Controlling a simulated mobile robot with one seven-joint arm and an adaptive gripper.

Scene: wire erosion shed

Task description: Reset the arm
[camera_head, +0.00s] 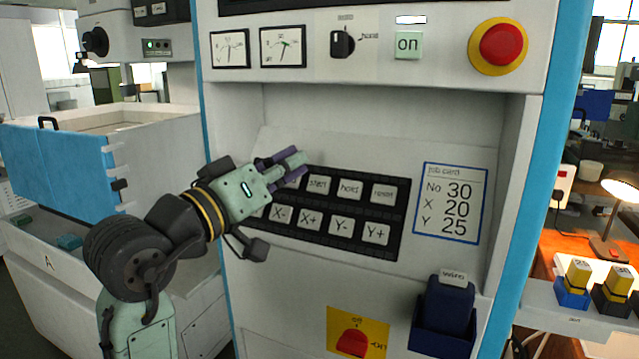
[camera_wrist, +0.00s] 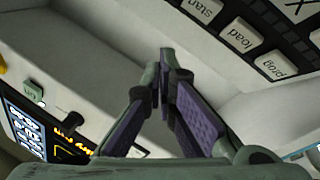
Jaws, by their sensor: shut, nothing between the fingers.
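My arm reaches in from the lower left in the head view. My gripper (camera_head: 298,157) is shut and empty, in front of the left end of the black keypad (camera_head: 340,239) on the machine's sloped panel. In the wrist view my gripper (camera_wrist: 166,75) shows its two fingers meeting at the tips with nothing between them. My gripper hides some keys at the keypad's upper left in the head view.
A job card (camera_head: 450,202) reading No 30, X 20, Y 25 is right of the keypad. A blue-fronted tank (camera_head: 60,172) stands left of my arm.

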